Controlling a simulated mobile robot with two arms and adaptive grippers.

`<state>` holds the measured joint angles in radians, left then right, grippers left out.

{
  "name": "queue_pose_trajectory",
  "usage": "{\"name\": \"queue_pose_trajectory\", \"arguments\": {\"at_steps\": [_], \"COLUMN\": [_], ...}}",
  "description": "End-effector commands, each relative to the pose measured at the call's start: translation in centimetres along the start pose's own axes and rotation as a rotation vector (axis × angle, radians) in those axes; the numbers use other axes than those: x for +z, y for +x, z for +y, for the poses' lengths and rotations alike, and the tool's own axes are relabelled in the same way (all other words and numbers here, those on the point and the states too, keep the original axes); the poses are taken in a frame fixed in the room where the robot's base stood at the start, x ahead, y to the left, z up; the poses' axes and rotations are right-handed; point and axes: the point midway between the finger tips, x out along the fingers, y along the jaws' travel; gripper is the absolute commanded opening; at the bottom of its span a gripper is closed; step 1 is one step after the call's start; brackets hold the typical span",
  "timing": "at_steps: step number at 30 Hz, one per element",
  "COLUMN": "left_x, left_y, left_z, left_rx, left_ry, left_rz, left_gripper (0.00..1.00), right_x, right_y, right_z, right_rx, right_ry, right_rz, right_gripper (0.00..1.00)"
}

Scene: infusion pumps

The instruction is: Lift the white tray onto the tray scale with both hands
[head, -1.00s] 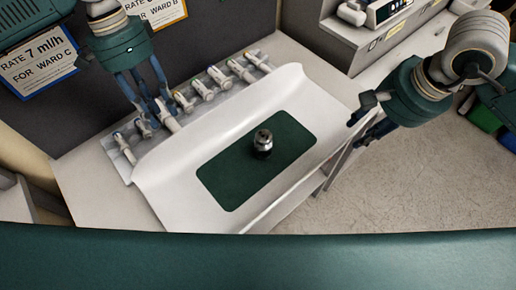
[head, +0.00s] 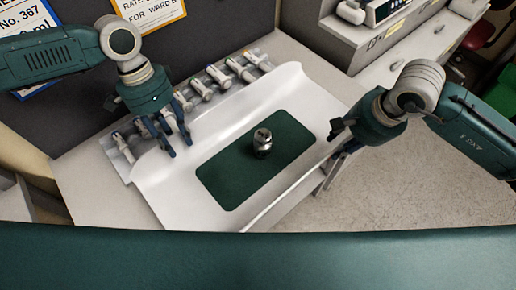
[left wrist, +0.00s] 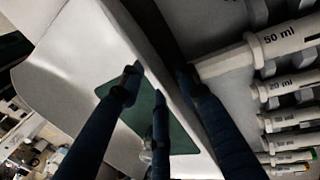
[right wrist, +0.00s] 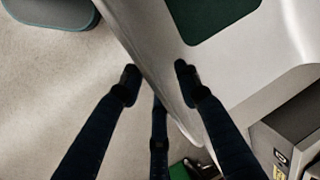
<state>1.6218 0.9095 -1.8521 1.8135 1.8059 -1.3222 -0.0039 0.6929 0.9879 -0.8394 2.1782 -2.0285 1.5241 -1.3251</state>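The white tray (head: 165,182) lies on a pale worktop, with curled-up long sides and a dark green mat (head: 225,178) on its floor. A small metal weight (head: 262,143) stands upright on the mat. My left gripper (head: 170,142) is open at the tray's far-left rim; in the left wrist view its fingers (left wrist: 160,85) lie on both sides of the rim. My right gripper (head: 339,140) is open at the opposite rim; in the right wrist view the tray edge runs between its fingers (right wrist: 156,78). Contact is unclear in both. I cannot identify the tray scale.
A grey rack of several syringes (head: 226,76) stands right behind the tray, close to my left gripper; one (left wrist: 285,38) reads 50 ml. A dark panel with ward signs (head: 150,8) rises behind. A counter (head: 345,40) stands at upper right. Open floor (head: 440,190) lies right.

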Motion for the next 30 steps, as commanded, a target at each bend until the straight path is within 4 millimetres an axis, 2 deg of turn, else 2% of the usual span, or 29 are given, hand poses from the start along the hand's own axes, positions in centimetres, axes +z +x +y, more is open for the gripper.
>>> {"name": "queue_pose_trajectory", "arguments": {"at_steps": [2,6,7,23,30], "left_x": [0.0,0.0,0.0,-0.1,-0.1], "left_y": [0.0,0.0,0.0,-0.5,-2.0], "left_z": [0.0,0.0,0.0,0.0,0.4], "left_rx": [0.0,0.0,0.0,-0.002,-0.002], "left_ry": [0.0,0.0,0.0,0.0,0.0], "left_rz": [0.0,0.0,0.0,0.003,0.003], "left_gripper": [0.3,0.02,0.0,0.0,0.0], "right_x": [0.0,0.0,0.0,-0.1,-0.1], "right_y": [0.0,0.0,0.0,-0.5,-1.9], "right_z": [0.0,0.0,0.0,-0.2,-0.6], "right_rx": [0.0,0.0,0.0,-0.005,-0.004], "right_ry": [0.0,0.0,0.0,0.0,0.0], "right_rz": [0.0,0.0,0.0,0.003,0.003], "right_gripper": [0.3,0.02,0.0,0.0,0.0]}}
